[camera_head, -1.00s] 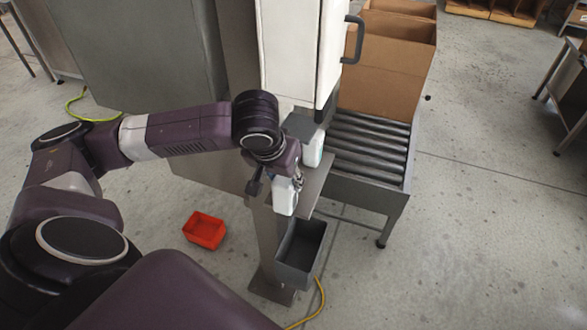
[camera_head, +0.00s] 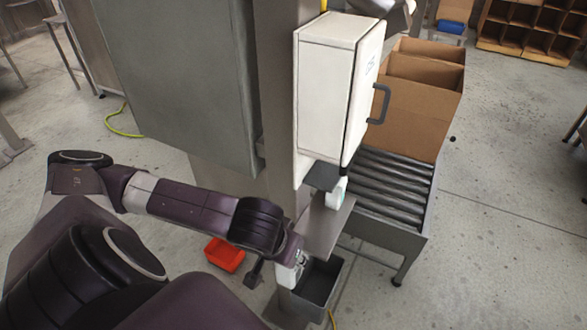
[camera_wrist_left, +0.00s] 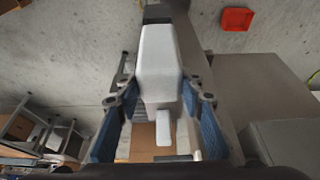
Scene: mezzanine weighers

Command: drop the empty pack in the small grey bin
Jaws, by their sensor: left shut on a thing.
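My left gripper (camera_head: 297,264) is shut on a white pack (camera_head: 287,276), held at the left edge of the small grey bin (camera_head: 327,268) in the head view. Whether the pack is above the bin opening or beside it is hard to tell. In the left wrist view the pack (camera_wrist_left: 158,58) sits between the two blue-padded fingers of the left gripper (camera_wrist_left: 160,98), its long body pointing away. The bin hangs on the stand below a metal shelf, and its left part is hidden by the gripper and pack. My right gripper is not in view.
A metal shelf (camera_head: 322,226) juts out just above the bin, with a white bottle (camera_head: 338,192) at its back under a white cabinet (camera_head: 325,95). A red bin (camera_head: 225,254) lies on the floor to the left. A roller conveyor (camera_head: 385,190) with cardboard boxes (camera_head: 420,105) stands right.

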